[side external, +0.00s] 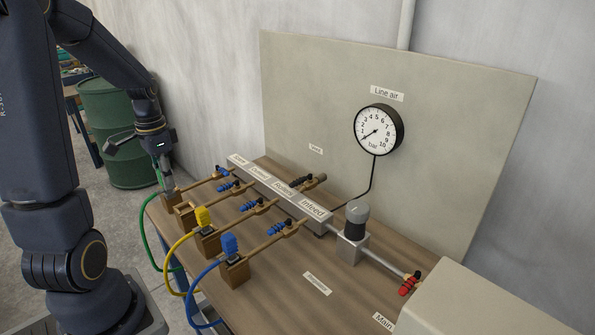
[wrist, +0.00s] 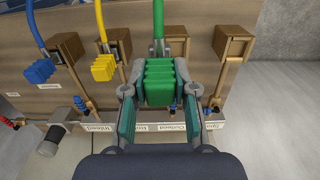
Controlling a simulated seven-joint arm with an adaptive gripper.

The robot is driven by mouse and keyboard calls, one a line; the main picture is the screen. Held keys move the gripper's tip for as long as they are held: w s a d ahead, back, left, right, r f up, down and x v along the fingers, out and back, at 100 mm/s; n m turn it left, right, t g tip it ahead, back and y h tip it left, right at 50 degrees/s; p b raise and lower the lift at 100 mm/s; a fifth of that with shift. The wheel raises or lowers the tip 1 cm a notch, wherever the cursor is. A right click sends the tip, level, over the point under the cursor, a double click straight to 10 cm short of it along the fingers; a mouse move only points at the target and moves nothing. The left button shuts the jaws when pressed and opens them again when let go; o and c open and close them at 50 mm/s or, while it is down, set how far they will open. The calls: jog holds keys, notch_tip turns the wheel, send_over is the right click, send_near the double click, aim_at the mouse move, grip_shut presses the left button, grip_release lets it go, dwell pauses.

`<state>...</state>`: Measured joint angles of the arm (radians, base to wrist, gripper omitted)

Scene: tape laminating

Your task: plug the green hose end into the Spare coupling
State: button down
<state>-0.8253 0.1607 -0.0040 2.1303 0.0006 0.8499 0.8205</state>
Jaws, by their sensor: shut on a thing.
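In the wrist view my gripper (wrist: 160,97) is shut on the green hose end (wrist: 158,82), a ribbed green block between its two fingers. The green hose (wrist: 158,20) runs from it toward the top of that view. In the side view my gripper (side external: 165,172) is low at the bench's far left end, and the green hose (side external: 147,238) hangs over the edge. I cannot tell whether the hose end still touches the wooden holder. The Spare label (wrist: 213,125) is at the right end of the manifold in the wrist view; a blue-collared coupling (wrist: 215,105) lies by it.
Yellow (side external: 203,217) and blue (side external: 230,245) hose ends stand in wooden holders. The manifold (side external: 312,208) has several couplings on thin brass pipes. A gauge (side external: 378,129) hangs on the back panel (side external: 300,90).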

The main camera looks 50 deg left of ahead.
jog(key=s+d+r, duration=0.4)
jog(key=s+d, duration=0.1)
jog(key=s, duration=0.2)
jog(key=w+a+r, duration=0.3)
jog(key=w+a, duration=0.6)
jog(key=a, duration=0.4)
jog(key=shift+w+a+f, duration=0.25)
jog(key=shift+a+f, duration=0.8)
jog(key=shift+f, duration=1)
jog(key=shift+w+a+f, duration=0.3)
jog(key=shift+a+f, duration=0.8)
jog(key=shift+f, duration=1)
jog(key=shift+w+a+f, duration=0.25)
jog(key=shift+a+f, duration=0.8)
jog(key=shift+f, duration=1)
jog(key=shift+f, duration=1.45)
jog(key=c, duration=0.8)
grip_release()
